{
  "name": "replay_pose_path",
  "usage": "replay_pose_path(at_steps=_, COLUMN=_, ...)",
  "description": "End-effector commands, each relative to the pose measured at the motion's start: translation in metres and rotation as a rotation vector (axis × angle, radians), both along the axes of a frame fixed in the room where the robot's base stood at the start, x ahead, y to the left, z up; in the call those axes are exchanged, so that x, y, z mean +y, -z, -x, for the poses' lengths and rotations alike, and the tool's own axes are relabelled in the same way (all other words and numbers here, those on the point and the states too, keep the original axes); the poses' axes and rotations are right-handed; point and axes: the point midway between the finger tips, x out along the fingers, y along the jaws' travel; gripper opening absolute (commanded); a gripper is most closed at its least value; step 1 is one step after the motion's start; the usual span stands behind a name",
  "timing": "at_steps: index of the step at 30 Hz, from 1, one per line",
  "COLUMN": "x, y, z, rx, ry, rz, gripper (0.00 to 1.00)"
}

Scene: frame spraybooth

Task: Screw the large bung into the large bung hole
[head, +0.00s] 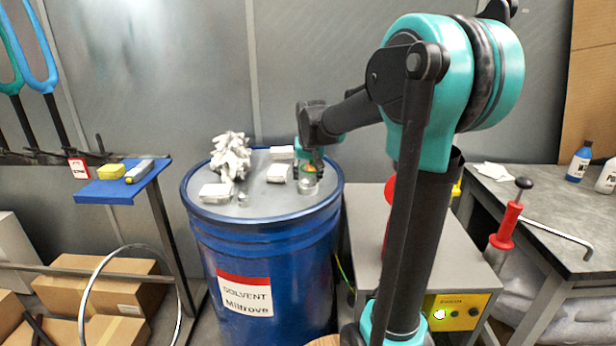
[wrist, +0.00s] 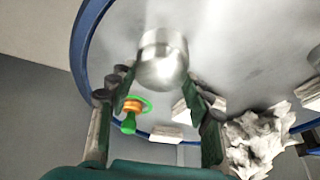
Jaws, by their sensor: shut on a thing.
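The large bung is a shiny metal cylinder (wrist: 162,62) between my fingertips in the wrist view. My gripper (wrist: 159,76) is shut on it. In the head view, metal (head: 308,188) shows below my gripper at the right of the drum lid. The large bung hole is hidden beneath the bung. I cannot tell whether its thread is engaged. The blue drum (head: 262,250), labelled solvent, stands upright. A smaller metal fitting (head: 243,199) is at the lid's front left.
Crumpled white material (head: 230,155) and several white blocks (head: 215,193) lie on the lid. An orange and green item (wrist: 130,112) is near the rim. A blue stand (head: 122,190) is left; a grey box (head: 370,220) and workbench (head: 545,215) are right.

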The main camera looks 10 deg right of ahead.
Motion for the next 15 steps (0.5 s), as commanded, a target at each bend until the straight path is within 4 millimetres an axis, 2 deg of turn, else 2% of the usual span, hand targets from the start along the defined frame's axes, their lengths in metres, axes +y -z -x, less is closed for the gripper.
replay_pose_path(at_steps=5, x=0.0005, y=0.0003, z=0.0004, rx=0.001, ry=0.005, rz=-0.001, gripper=0.18)
replay_pose_path(at_steps=12, x=0.0011, y=0.0004, z=0.0003, rx=0.001, ry=0.105, rz=-0.001, gripper=0.18)
replay_pose_path(at_steps=13, x=0.0011, y=0.0004, z=0.0003, rx=0.001, ry=0.105, rz=-0.001, gripper=0.51)
replay_pose_path(at_steps=15, x=0.001, y=0.0004, z=0.0003, rx=0.001, ry=0.105, rz=-0.001, gripper=0.59)
